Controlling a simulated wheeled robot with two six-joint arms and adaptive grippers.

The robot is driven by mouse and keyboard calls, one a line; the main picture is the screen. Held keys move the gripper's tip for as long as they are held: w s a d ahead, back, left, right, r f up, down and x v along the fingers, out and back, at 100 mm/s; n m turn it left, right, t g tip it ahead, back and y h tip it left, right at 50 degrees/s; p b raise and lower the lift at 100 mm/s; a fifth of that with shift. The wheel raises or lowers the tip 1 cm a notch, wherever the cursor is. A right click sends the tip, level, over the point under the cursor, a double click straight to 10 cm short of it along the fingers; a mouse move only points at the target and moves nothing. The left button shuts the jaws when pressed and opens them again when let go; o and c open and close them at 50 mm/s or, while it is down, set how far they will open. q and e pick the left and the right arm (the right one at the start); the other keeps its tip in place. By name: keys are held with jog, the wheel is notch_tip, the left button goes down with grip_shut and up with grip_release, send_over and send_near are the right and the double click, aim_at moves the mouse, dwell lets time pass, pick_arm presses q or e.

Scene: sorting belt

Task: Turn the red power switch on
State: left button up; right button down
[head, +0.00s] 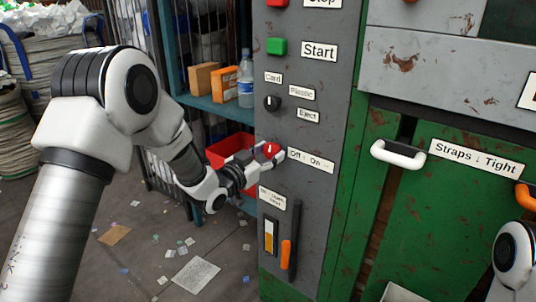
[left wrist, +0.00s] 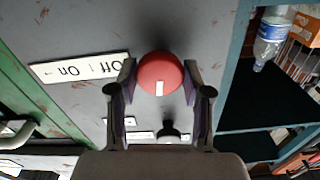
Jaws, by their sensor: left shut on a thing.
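The red power switch (head: 271,150) is a round red knob on the grey control panel (head: 335,95), left of the "Off : On" label (head: 311,160). My left gripper (head: 263,156) reaches it from the left and is shut on it. In the left wrist view, which is upside down, the red knob (left wrist: 160,72) sits between the two dark fingertips of my left gripper (left wrist: 160,78). Its white mark lies at the knob's lower edge there, toward the black selector knob (left wrist: 168,134). My right gripper is out of view; only part of my right arm shows at the right edge.
Above the switch are a black selector knob (head: 271,103) and a green Start button (head: 277,46). Below is an orange-handled lever (head: 287,255). A white handle (head: 398,153) sticks out on the green door. A red bin (head: 229,150) and a shelf (head: 215,105) stand behind my left arm.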

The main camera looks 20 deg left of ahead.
pick_arm(q)
jog(key=m, duration=0.4)
jog(key=shift+f+b, duration=0.1)
jog(key=shift+b, duration=0.3)
jog(key=m+b, duration=0.1)
jog(key=m, duration=0.3)
jog(key=m+b, duration=0.2)
jog(key=m, duration=0.2)
jog(key=shift+m+b, duration=0.85)
jog(key=shift+m, duration=1.25)
jog(key=o, duration=1.2)
jog(key=shift+c, duration=0.2)
